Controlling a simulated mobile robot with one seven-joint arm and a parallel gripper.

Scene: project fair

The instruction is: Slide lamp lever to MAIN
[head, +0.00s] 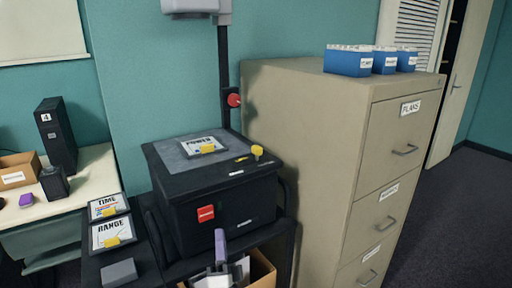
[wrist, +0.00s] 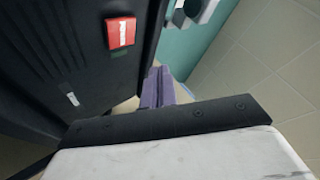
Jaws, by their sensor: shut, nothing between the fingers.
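A black box (head: 215,215) stands in the middle of the head view, with a grey panel on top. A yellow knob (head: 257,151) stands up at the right of its top, beside small yellow marks. A red knob (head: 233,100) sits on the dark lamp post behind the box. Which one is the lamp lever I cannot tell; no MAIN label is readable. My gripper (head: 220,240), with purple fingers, is low in front of the box, apart from both knobs. In the wrist view, my gripper's fingers (wrist: 157,87) are together and empty, near the box's dark side (wrist: 70,60).
A beige filing cabinet (head: 310,150) stands close on the right, with blue bins (head: 348,62) on top. The lamp head (head: 196,7) hangs above the box. TIME (head: 108,206) and RANGE (head: 112,234) panels lie left. A cardboard box (head: 262,272) is below my gripper.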

